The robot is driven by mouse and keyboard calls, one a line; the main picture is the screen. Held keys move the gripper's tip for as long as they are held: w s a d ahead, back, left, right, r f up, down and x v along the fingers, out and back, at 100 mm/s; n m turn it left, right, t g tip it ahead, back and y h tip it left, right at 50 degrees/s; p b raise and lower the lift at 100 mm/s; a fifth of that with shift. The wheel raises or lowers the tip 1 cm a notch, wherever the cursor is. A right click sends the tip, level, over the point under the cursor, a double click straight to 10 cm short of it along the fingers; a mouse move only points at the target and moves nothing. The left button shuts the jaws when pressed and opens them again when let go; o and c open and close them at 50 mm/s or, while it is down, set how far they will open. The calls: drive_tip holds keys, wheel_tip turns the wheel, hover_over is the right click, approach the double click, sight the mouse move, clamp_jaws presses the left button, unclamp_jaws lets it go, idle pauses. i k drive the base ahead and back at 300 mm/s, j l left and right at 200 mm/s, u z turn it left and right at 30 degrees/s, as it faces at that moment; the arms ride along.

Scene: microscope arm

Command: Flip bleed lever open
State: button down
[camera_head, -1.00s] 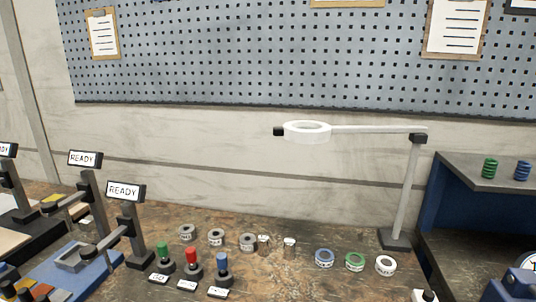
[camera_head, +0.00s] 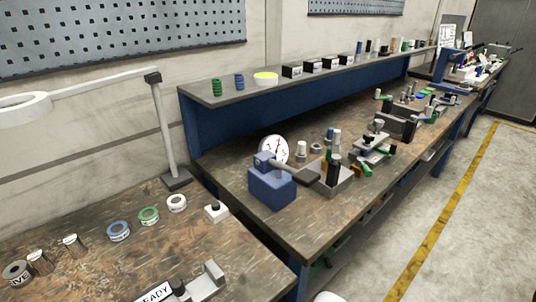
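I cannot tell for sure which part is the bleed lever. A blue block (camera_head: 272,187) with a grey arm (camera_head: 296,173) on top sits at the near left of the long workbench. A round white gauge (camera_head: 274,150) stands behind it. Farther right, a grey metal fixture (camera_head: 372,147) has small green handles (camera_head: 390,151) at its side. Other green-handled fixtures stand beyond it, too small to make out. My gripper is not in view.
A raised blue shelf (camera_head: 300,95) with springs and black boxes runs along the back of the bench. A ring-lamp arm (camera_head: 105,82) and tape rolls (camera_head: 149,215) are on the left table. The floor (camera_head: 475,215) at right is clear.

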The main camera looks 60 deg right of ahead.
sight(360, 161)
drive_tip(key=z, duration=1.6)
